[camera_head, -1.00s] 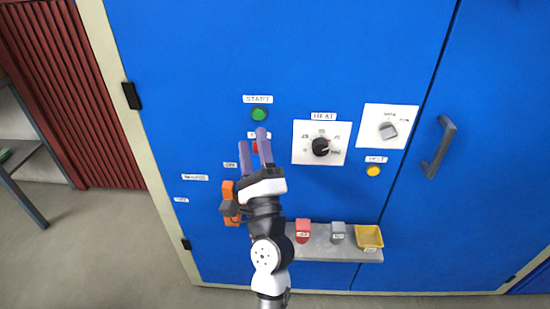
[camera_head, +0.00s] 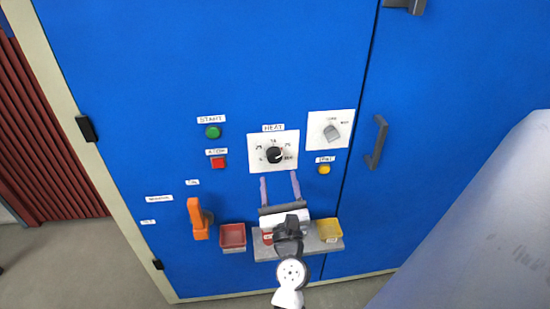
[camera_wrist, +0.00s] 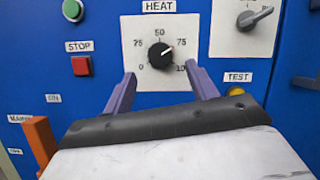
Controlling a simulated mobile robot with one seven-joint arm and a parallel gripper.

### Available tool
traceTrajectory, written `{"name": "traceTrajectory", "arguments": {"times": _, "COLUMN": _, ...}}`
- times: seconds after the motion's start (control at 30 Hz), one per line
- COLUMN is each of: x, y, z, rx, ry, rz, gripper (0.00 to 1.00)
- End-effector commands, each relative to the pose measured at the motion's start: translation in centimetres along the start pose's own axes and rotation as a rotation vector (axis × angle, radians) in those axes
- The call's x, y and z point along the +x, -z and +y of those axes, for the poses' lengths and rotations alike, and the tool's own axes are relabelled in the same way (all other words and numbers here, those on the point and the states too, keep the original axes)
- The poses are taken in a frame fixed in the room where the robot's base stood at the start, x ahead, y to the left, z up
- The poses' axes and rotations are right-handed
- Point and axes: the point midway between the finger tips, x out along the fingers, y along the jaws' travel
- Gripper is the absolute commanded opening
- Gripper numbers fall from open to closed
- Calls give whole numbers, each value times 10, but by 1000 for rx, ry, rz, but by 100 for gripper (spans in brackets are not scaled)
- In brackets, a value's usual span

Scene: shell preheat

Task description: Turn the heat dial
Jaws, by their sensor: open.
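The heat dial (camera_head: 274,155) is a round black knob on a white square plate with a number scale, under a HEAT label, on the blue cabinet front. It also shows in the wrist view (camera_wrist: 160,55), its white pointer line aimed up and right, near the 75 mark. My gripper (camera_head: 280,182) is open, with two purple fingers spread wide, just below the dial plate. In the wrist view the fingertips (camera_wrist: 160,76) stand to the lower left and lower right of the knob. Nothing is between them in front of the wrist, and they look clear of the knob.
A green START button (camera_head: 213,132) and a red STOP button (camera_head: 218,162) are left of the dial. A grey selector (camera_head: 332,132) and a yellow TEST button (camera_head: 324,169) are right. An orange handle (camera_head: 198,220), a red bin (camera_head: 232,236) and a yellow bin (camera_head: 329,230) sit lower.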

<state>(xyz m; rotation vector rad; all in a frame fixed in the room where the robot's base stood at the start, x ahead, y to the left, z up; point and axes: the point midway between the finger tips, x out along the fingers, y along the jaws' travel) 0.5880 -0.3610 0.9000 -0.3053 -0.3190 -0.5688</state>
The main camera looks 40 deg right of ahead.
Motion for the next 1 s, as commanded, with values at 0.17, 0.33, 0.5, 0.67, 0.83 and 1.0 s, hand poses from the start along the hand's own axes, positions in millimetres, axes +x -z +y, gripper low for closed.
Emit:
{"name": "traceTrajectory", "arguments": {"times": 0.17, "x": 34, "y": -3, "z": -1, "rx": -2, "ry": 0, "rz": -2, "gripper": 58}}
{"name": "traceTrajectory", "arguments": {"times": 0.33, "x": 50, "y": -1, "z": 0, "rx": -2, "ry": 0, "rz": 0, "gripper": 58}}
{"name": "traceTrajectory", "arguments": {"times": 0.5, "x": 55, "y": 0, "z": 0, "rx": -2, "ry": 1, "rz": 0, "gripper": 58}}
{"name": "traceTrajectory", "arguments": {"times": 0.67, "x": 55, "y": 0, "z": 0, "rx": -2, "ry": 0, "rz": 0, "gripper": 58}}
{"name": "traceTrajectory", "arguments": {"times": 0.83, "x": 55, "y": 0, "z": 0, "rx": -2, "ry": 0, "rz": 0, "gripper": 41}}
{"name": "traceTrajectory", "arguments": {"times": 1.0, "x": 55, "y": 0, "z": 0, "rx": -2, "ry": 0, "rz": 0, "gripper": 18}}
